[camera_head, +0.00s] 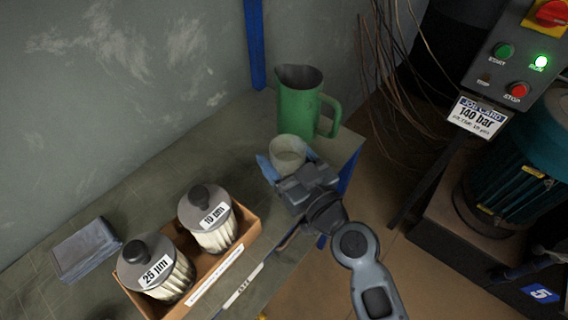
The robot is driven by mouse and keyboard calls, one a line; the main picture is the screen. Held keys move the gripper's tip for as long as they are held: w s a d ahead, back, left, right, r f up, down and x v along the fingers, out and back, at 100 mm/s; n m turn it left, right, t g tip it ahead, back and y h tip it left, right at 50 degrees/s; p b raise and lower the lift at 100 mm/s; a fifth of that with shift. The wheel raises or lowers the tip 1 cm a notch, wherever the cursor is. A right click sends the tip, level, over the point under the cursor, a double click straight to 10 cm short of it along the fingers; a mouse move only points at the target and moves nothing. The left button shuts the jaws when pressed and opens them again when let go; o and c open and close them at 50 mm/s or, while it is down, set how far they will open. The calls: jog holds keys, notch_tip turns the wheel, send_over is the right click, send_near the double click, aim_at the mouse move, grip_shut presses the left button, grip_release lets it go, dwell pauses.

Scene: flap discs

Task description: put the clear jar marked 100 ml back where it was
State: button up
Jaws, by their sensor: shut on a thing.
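A small pale, see-through jar (288,147) is between the blue-tipped fingers of my gripper (285,168). My gripper is shut on it. The jar looks upright, with its open mouth facing up. No marking can be read on it from here, and its lower part is hidden by the gripper. The jar is over the far right end of the grey bench (130,190), just in front of a green jug (297,112). I cannot tell whether the jar touches the bench.
A cardboard tray (249,228) holds two lidded filters, marked 10 (215,230) and 25 (165,284). A grey folded cloth or pad (86,249) lies at the left. A control box (515,60) and a teal motor (515,170) stand right of the bench. The bench between tray and jug is clear.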

jog(key=shift+f, duration=0.6)
jog(key=shift+f+b, duration=0.25)
jog(key=shift+b, duration=0.1)
jog(key=o, duration=1.1)
jog(key=shift+r, duration=0.1)
jog(key=shift+r, duration=0.1)
jog(key=shift+r+p, duration=0.15)
jog(key=shift+p, duration=0.25)
jog(key=shift+b+v, duration=2)
jog(key=shift+v, duration=4.05)
